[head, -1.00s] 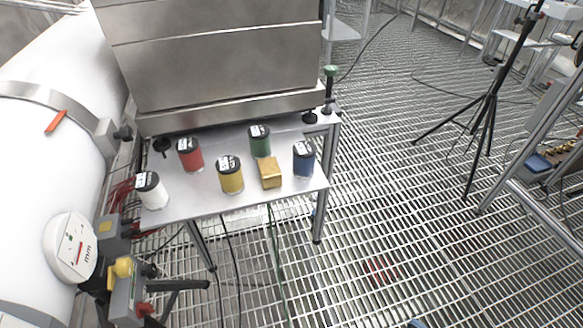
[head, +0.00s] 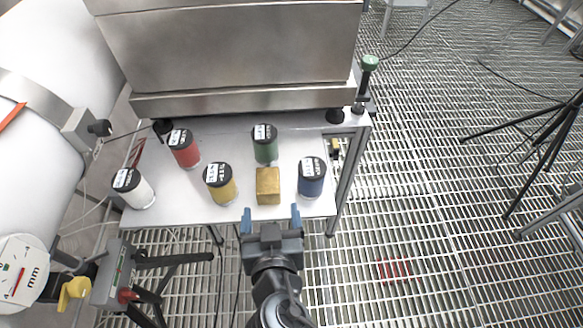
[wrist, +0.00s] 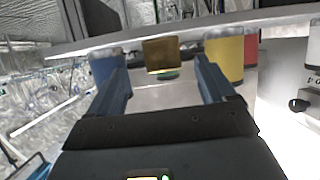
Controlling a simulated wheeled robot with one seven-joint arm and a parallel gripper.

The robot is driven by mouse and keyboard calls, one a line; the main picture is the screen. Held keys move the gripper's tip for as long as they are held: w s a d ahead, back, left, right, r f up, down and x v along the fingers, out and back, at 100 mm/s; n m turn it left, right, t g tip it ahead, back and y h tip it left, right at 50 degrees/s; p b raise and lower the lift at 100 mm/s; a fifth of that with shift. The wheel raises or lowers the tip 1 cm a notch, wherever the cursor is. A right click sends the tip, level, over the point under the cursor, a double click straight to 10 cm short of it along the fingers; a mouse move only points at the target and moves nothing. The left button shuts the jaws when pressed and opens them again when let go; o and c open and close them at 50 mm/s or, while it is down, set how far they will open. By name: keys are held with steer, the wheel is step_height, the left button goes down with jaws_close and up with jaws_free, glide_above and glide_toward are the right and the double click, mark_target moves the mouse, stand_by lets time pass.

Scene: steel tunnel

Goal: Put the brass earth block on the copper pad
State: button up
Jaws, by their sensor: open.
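The brass earth block (head: 268,186) sits on the white table between the yellow can and the blue can, close to the table's front edge. In the wrist view the brass block (wrist: 162,54) appears ahead, between the lines of the two fingers. My gripper (head: 270,214) is open and empty, at the front edge of the table, short of the block and not touching it. Its blue fingers also show in the wrist view (wrist: 161,72). I cannot make out a copper pad in either view.
A yellow can (head: 221,184) stands left of the block, a blue can (head: 311,178) right, and a green can (head: 265,145) behind. Red (head: 184,149) and white (head: 134,188) cans stand farther left. A large steel box (head: 230,60) closes off the table's back.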

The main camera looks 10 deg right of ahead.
mark_target(269, 195)
steer(key=shift+w+a+r+m+h, duration=0.15)
steer(key=shift+w+r, duration=0.1)
steer(key=shift+w, duration=0.2)
steer(key=shift+w+a+r+m+h, duration=0.15)
steer(key=shift+w+r, duration=0.1)
steer(key=shift+w, duration=0.2)
steer(key=shift+p+x, duration=0.45)
steer(key=shift+x, duration=1.15)
steer(key=shift+p+x, duration=0.55)
steer(key=shift+x, duration=1.65)
steer(key=shift+f, duration=0.1)
steer(key=shift+c, duration=0.3)
steer(key=c, duration=1.3)
jaws_close()
